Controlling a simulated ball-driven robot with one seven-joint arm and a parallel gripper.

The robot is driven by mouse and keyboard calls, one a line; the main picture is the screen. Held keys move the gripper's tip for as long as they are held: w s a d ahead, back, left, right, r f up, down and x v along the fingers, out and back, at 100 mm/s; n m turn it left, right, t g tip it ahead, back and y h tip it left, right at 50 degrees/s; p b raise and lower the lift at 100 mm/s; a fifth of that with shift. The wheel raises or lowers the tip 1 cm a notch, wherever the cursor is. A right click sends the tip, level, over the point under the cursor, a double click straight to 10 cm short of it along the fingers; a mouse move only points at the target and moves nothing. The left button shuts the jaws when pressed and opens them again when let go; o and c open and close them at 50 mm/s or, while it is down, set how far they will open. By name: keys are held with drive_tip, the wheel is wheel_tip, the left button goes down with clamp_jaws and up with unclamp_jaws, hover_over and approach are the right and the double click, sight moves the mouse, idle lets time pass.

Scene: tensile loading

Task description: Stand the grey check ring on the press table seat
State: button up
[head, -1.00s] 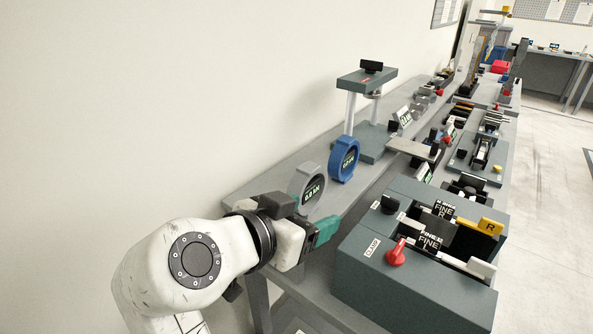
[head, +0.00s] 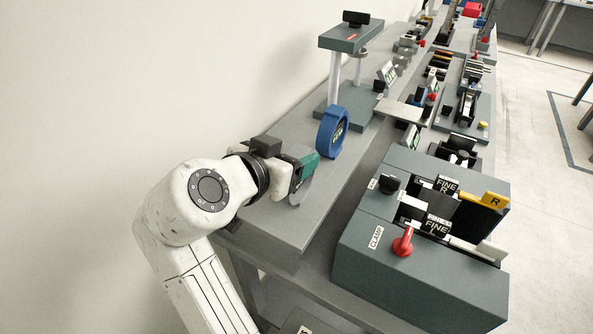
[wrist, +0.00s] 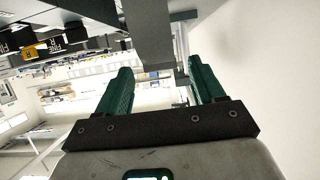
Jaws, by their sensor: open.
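The grey check ring (head: 303,188) stands upright on the bench in the head view, partly hidden behind my gripper. My gripper (head: 308,172) is open, its green fingers at the ring. In the wrist view the open fingers (wrist: 160,88) show with a dark grey upright piece (wrist: 154,35) ahead between them, probably the ring edge-on; contact cannot be told. The press (head: 351,38) stands farther back on the bench, with light columns and a dark base (head: 361,127). Its table seat is not clearly seen.
A blue ring (head: 331,132) stands upright just behind the grey ring, close to my gripper. A large dark clamp fixture (head: 400,275) with a red knob (head: 403,243) stands to the right. Bare bench (head: 265,225) lies in front of the grey ring.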

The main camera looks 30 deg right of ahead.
sight(295, 152)
drive_tip(key=p+x, duration=0.1)
drive_tip(key=x, duration=0.4)
drive_tip(key=shift+f+p, duration=0.1)
drive_tip(key=shift+p, duration=0.3)
clamp_jaws()
idle(0.6)
